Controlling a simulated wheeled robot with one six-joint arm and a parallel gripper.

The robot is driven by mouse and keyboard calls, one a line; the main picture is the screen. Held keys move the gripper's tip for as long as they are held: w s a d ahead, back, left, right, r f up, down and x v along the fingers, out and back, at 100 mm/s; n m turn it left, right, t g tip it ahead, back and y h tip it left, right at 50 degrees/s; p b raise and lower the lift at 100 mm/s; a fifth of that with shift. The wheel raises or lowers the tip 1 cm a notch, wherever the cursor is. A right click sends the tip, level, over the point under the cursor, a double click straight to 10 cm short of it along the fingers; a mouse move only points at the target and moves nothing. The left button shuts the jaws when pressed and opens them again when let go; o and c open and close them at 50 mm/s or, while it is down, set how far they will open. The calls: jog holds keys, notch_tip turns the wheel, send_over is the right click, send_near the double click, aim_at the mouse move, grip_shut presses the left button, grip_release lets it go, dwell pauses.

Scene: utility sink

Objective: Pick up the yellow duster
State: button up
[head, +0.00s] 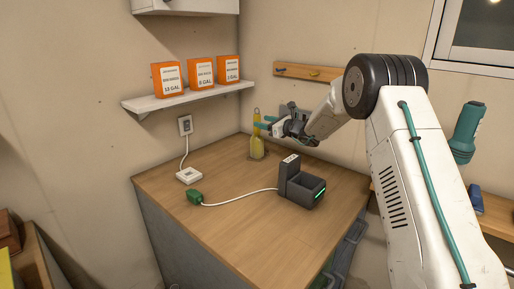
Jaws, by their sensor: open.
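The yellow duster (257,148) is upright at the back corner of the wooden counter, close to the wall, with a thin loop at its top. My gripper (264,122) reaches in from the right at the height of the duster's upper part. Its teal fingertips are apart and overlap the duster's narrow upper part in the picture. I cannot tell whether they are around it, in front of it or touching it. The gripper looks open, and the duster does not appear lifted.
A dark charger (301,184) with a green light stands on the counter (235,225), its white cord running to a green plug (194,196). A white adapter (189,175) lies at the left. A shelf (190,98) with orange boxes is above. The counter's front is clear.

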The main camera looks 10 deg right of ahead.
aim_at(257, 133)
jog(key=w+f, duration=0.1)
jog(key=w, duration=0.2)
jog(key=w+a+f+m+t, duration=0.1)
jog(key=w, duration=0.2)
jog(key=w+f+m+h, duration=0.1)
jog(key=w, duration=0.2)
jog(key=shift+w+a+f, duration=0.2)
jog(key=shift+w+f, duration=0.05)
jog(key=shift+f, duration=0.1)
grip_shut()
